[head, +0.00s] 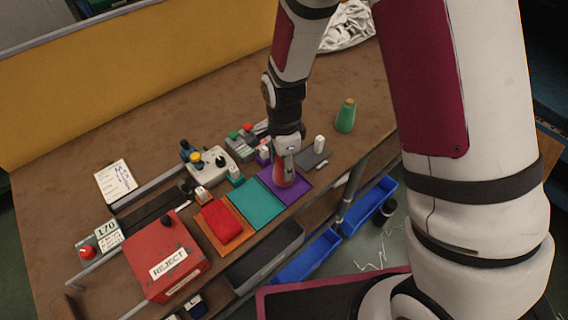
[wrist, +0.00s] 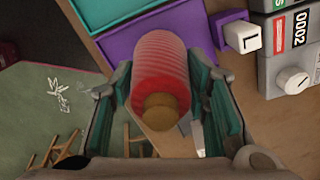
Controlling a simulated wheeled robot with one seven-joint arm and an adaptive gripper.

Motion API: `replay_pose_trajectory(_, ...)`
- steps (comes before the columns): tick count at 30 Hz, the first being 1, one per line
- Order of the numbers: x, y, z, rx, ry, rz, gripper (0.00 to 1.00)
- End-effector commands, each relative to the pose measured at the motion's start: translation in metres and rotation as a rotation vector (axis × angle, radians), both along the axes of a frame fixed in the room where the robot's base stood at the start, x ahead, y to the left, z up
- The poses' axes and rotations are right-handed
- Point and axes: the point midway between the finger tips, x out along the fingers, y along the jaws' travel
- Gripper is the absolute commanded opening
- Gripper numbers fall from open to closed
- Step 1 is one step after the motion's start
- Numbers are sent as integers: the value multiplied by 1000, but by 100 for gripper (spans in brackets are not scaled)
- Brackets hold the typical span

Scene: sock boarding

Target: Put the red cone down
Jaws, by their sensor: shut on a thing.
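My gripper (head: 284,168) points down over the purple mat (head: 303,184) at the table's front edge. It is shut on the red cone (head: 285,179). In the wrist view the ribbed red cone (wrist: 158,70) lies between the two fingers (wrist: 165,105), its brown tip toward the camera. The purple mat (wrist: 128,48) shows beyond the cone. The cone's far end is hidden, and I cannot tell whether it touches the mat.
A green cone (head: 345,116) stands on the table to the right. A teal mat (head: 256,204) and an orange mat with a red block (head: 222,222) lie to the left. A red REJECT box (head: 166,258) and blue bins (head: 308,258) are near the front. Control boxes (head: 240,146) stand behind.

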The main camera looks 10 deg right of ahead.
Motion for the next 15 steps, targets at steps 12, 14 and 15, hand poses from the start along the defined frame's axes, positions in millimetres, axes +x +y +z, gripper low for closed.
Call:
replay_pose_trajectory(12, 0, 0, -9, 0, -1, 0, 12)
replay_pose_trajectory(14, 0, 0, -9, 0, -1, 0, 54)
replay_pose_trajectory(15, 0, 0, -9, 0, -1, 0, 63)
